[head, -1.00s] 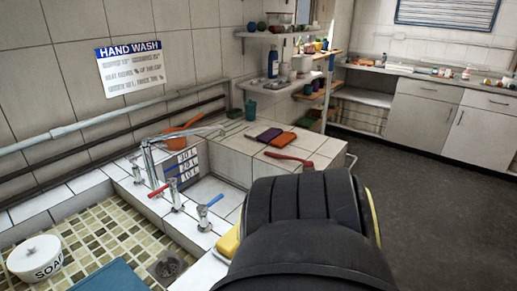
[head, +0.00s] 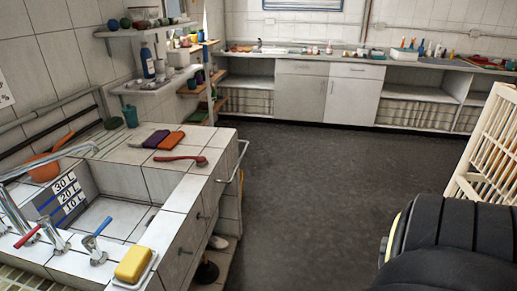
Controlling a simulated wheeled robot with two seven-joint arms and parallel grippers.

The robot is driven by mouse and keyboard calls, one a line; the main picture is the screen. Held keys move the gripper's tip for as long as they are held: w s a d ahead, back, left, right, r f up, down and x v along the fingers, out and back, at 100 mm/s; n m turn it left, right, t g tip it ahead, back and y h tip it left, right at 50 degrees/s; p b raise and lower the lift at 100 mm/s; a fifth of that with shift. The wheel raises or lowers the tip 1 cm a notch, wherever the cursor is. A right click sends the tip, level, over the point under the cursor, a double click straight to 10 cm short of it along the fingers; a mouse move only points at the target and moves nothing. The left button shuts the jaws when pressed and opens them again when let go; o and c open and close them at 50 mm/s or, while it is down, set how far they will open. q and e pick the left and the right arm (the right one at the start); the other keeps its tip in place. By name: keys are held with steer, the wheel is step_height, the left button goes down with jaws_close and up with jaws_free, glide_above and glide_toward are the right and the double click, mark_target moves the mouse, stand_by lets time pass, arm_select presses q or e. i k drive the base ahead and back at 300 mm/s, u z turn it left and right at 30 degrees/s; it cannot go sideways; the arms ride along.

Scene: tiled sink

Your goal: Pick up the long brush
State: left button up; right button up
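A red, long-handled tool (head: 180,159) lies flat on the tiled counter beside the sink; it looks like a brush, but its bristles cannot be made out. A purple block-like item (head: 156,139) and an orange one (head: 172,140) lie just behind it. A black rounded part of my own arm fills the bottom right corner of the view, well away from the counter. Neither of my grippers shows.
A yellow sponge (head: 133,264) sits on a dish at the sink's front edge. Taps (head: 96,246) stand left of it. A metal rail (head: 240,160) sticks out from the counter's side. A wooden rack (head: 487,150) stands at right. The dark floor (head: 310,190) between is clear.

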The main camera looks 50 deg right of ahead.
mark_target(202, 159)
steer(key=z, duration=1.05)
steer(key=k, duration=0.3)
steer(key=z, duration=1)
steer(key=i, duration=1.8)
steer(key=u, duration=1.4)
steer(key=i, duration=0.55)
steer(key=u, duration=0.4)
